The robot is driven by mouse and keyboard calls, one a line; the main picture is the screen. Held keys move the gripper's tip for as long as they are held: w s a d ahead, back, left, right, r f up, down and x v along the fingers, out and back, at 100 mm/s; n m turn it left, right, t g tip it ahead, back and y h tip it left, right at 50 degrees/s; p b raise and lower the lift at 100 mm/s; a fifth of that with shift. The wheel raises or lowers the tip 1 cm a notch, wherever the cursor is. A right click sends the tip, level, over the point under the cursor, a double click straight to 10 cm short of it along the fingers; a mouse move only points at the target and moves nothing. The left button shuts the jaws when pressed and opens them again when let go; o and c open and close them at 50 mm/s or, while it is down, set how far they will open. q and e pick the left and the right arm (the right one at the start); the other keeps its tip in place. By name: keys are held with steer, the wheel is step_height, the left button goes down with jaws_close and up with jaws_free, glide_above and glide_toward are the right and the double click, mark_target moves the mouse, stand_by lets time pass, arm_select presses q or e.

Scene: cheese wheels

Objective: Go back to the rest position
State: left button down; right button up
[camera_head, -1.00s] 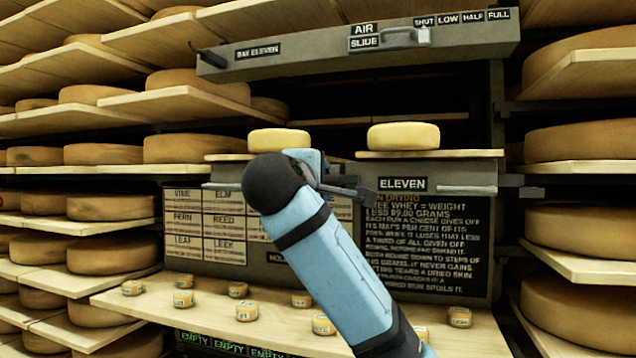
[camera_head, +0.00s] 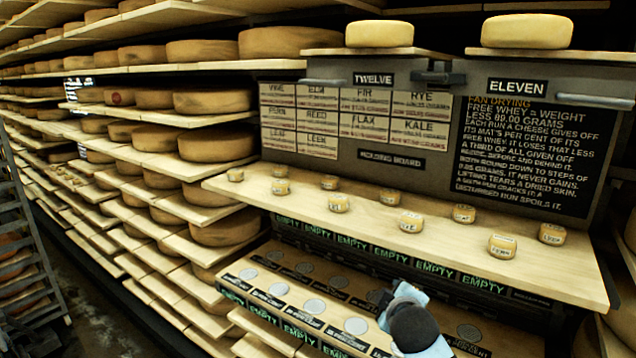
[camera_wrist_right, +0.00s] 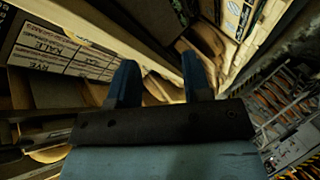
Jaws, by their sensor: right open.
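My right gripper (camera_wrist_right: 160,82) shows in the right wrist view with its two blue fingers apart and nothing between them. In the head view my right arm shows only as a blue link with a black rounded joint at the bottom edge, in front of the lower trays; its fingertips cannot be made out there. My left gripper is not in view.
Small labelled cheeses (camera_head: 338,203) stand on a wooden shelf (camera_head: 300,200) below the notice board (camera_head: 535,150). Two larger cheese wheels (camera_head: 379,34) (camera_head: 526,31) sit above it. Tall racks of cheese wheels (camera_head: 215,138) fill the left. A metal rack (camera_head: 30,250) stands far left.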

steer(key=s+f+m+g+y, duration=0.1)
steer(key=s+f+y, duration=0.1)
steer(key=s+f, duration=0.65)
steer(key=s+d+f+m+p, duration=0.1)
steer(key=s+f+m, duration=0.1)
steer(key=s+f, duration=0.3)
steer(key=s+d+f+m+g+y+p, duration=0.1)
steer(key=s+f+m, duration=0.2)
steer(key=s, duration=0.9)
steer(key=s+d+f+m+y+p, duration=0.1)
steer(key=s+f+m, duration=0.1)
steer(key=s+f, duration=0.6)
steer(key=shift+s+d+f+p, duration=0.25)
steer(key=shift+s+d+p, duration=0.1)
steer(key=shift+s, duration=0.2)
